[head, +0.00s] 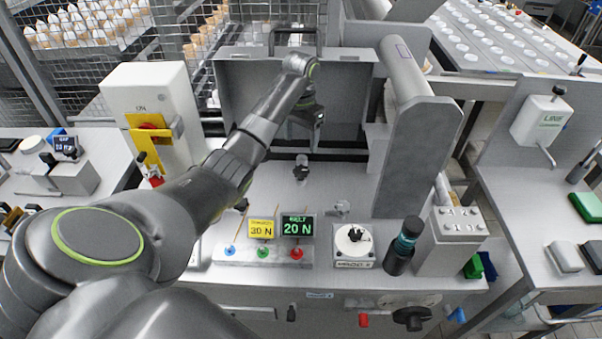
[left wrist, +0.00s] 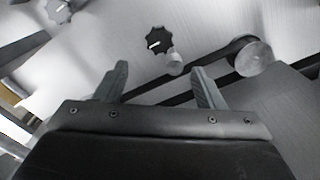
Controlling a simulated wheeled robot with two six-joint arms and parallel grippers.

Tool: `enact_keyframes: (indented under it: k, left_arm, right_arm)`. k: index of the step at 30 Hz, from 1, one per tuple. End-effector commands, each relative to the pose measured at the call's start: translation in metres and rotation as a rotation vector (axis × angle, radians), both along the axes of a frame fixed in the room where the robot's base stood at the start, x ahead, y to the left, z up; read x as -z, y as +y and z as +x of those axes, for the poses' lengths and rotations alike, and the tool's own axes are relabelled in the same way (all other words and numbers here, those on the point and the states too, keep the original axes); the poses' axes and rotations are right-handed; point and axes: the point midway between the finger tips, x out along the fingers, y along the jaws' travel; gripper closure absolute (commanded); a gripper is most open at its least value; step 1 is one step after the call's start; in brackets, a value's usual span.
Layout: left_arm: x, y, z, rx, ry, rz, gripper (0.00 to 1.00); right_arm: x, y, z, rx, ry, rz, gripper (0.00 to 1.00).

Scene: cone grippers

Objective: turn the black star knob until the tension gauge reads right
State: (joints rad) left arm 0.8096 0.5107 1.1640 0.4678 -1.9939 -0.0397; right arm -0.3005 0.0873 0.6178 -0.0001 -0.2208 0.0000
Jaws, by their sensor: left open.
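A black star knob (head: 301,167) stands on the grey machine deck, below my left gripper (head: 304,138). In the left wrist view a black star knob (left wrist: 157,41) with a white mark sits beyond my left fingertips (left wrist: 160,73), near the gap's middle. The fingers are apart, with nothing between them, and I see no contact with the knob. The green-lettered gauge (head: 297,226) reads "BELT 20 N". Beside it a yellow display (head: 261,229) reads 30 N; its small heading is not clear. My right gripper is not in view.
A white dial box (head: 353,246) and a dark cylinder with a teal band (head: 403,246) stand right of the displays. A grey upright plate (head: 418,150) rises right of the knob. A white switch box (head: 155,110) stands left. A roller (left wrist: 253,57) shows in the wrist view.

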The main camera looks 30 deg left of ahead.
Motion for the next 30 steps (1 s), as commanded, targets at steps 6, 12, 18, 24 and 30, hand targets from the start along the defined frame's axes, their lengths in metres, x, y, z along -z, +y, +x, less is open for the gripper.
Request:
enact_keyframes:
  k: [6, 12, 18, 24, 30]
  left_arm:
    - [0.050, -0.001, -0.002, -0.001, 0.008, -0.003, 0.37]
    - [0.085, -0.001, -0.002, -0.001, 0.006, -0.002, 0.37]
    - [0.103, -0.001, -0.001, 0.000, 0.004, -0.001, 0.37]
    - [0.106, 0.000, -0.001, 0.000, 0.004, -0.001, 0.37]
    - [0.106, 0.000, -0.001, 0.000, 0.004, -0.001, 0.46]
  right_arm:
    - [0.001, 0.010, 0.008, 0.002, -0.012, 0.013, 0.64]
    - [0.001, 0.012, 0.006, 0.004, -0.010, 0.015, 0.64]
    - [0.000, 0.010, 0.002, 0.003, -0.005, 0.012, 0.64]
    - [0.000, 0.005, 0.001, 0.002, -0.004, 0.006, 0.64]
    - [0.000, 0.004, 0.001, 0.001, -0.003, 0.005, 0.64]
